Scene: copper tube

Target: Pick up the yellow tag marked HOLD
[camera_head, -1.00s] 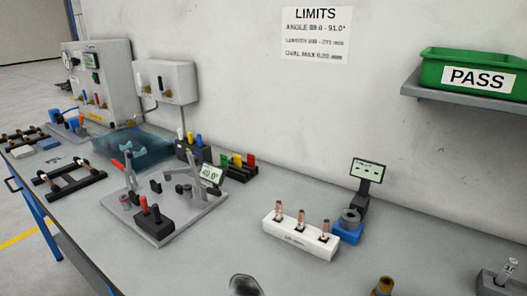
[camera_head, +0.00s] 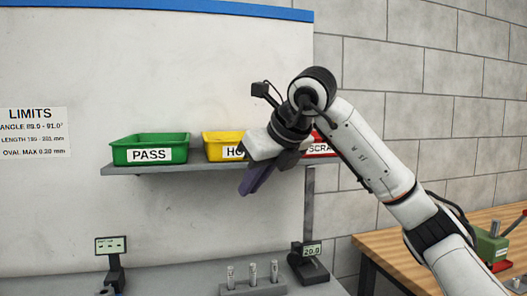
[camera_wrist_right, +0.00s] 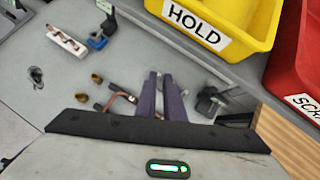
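No loose yellow tag marked HOLD can be made out in the current views. A yellow bin labelled HOLD (camera_head: 221,140) stands on the wall shelf, partly hidden by my right arm. The bin also shows large at the top of the right wrist view (camera_wrist_right: 262,22). My right gripper (camera_head: 248,188) is raised in front of the shelf, its purple fingers pointing down beside the HOLD bin. In the right wrist view the fingers (camera_wrist_right: 160,78) stand close together with a narrow gap and nothing visible held between them. My left gripper is not in view.
A green PASS bin (camera_head: 150,148) and a red SCRAP bin (camera_head: 322,150) flank the HOLD bin on the shelf (camera_head: 122,170). Below are a gauge stand (camera_head: 308,262) and a block with metal pins (camera_head: 252,288). A white block with copper pieces (camera_wrist_right: 66,42) lies on the bench.

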